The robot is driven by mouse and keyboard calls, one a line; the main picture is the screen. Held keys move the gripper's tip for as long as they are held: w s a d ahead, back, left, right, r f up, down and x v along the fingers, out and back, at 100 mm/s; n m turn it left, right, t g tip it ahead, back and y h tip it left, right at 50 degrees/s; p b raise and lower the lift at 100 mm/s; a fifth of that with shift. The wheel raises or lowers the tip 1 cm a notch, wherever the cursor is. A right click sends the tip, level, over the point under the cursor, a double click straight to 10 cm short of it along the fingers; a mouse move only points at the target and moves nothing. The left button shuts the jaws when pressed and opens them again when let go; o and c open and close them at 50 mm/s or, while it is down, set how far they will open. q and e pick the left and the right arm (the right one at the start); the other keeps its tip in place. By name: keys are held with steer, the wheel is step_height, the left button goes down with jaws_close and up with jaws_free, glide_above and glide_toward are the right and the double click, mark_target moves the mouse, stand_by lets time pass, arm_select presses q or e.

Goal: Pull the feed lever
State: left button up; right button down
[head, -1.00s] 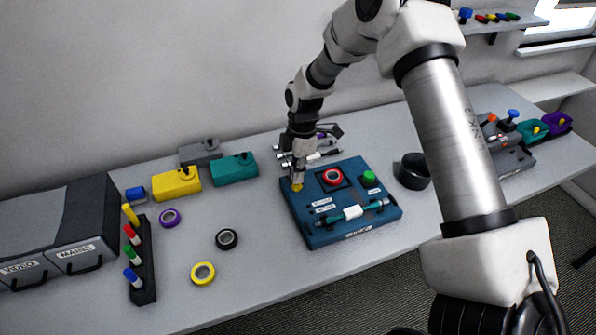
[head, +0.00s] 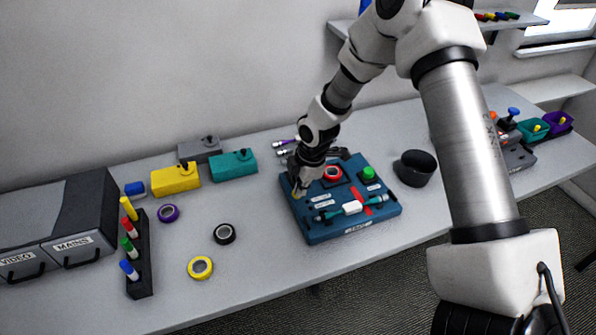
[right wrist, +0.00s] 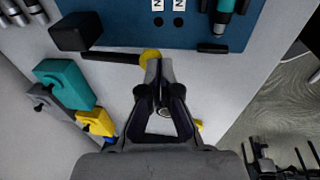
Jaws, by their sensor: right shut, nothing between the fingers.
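The feed lever shows in the right wrist view as a dark rod with a yellow knob (right wrist: 150,55), running out from a black block (right wrist: 75,31) beside the blue panel. In the head view only a bit of the yellow knob (head: 296,194) shows at the left edge of the blue panel (head: 322,236). My right gripper (right wrist: 159,66) is shut and empty, its fingertips right at the knob, seemingly touching it. In the head view my right gripper (head: 299,186) hides most of the lever. My left gripper is not in view.
Yellow (head: 176,180) and teal (head: 233,165) boxes stand left.

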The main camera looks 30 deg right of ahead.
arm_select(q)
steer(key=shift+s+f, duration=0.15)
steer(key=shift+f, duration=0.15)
arm_select(e)
steer(key=shift+s+a+f, duration=0.1)
steer(key=shift+s+f, duration=0.05)
steer(key=shift+f, duration=0.35)
steer(key=shift+s+f, duration=0.15)
steer(key=shift+f, duration=0.35)
